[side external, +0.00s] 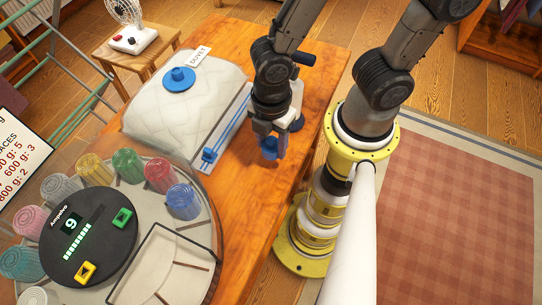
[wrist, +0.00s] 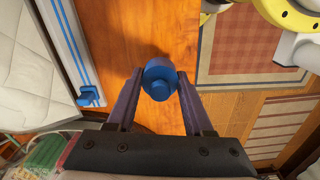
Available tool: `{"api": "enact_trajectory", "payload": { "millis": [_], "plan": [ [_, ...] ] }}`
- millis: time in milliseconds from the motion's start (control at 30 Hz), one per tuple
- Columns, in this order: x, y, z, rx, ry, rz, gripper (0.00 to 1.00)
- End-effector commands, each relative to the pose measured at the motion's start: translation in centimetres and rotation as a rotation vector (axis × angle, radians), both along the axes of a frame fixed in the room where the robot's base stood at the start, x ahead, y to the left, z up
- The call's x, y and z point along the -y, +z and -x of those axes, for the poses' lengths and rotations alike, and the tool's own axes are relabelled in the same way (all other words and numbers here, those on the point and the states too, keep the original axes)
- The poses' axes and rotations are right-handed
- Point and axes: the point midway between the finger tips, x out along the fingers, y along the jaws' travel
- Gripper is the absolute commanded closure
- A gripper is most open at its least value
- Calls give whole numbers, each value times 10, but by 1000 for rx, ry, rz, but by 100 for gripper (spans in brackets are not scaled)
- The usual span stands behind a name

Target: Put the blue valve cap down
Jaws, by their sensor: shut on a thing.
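The blue valve cap (wrist: 159,80) is a round blue disc with a smaller raised knob. In the wrist view it sits between the two fingertips of my gripper (wrist: 157,88), which are shut on it. In the side external view the cap (side external: 269,149) hangs at the lower end of my gripper (side external: 268,140), over the orange wooden table (side external: 235,195). Whether the cap touches the table is hard to tell. A white quilted duvet bag (side external: 190,105) labelled DUVET lies left of my gripper, with a blue round valve (side external: 180,79) on top.
A blue slider (side external: 209,154) sits on the bag's zip strip. Bare tabletop lies around the cap. A small fan (side external: 128,35) stands on a stool behind.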

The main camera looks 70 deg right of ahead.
Motion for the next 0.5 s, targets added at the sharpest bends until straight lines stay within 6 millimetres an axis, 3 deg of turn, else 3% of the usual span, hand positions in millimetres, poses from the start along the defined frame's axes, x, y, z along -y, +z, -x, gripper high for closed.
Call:
{"api": "enact_trajectory", "payload": {
  "millis": [333, 500],
  "plan": [
    [0, -41, 0, -3, -1, 2, 100],
    [0, -51, -1, 1, -1, -1, 100]
  ]
}}
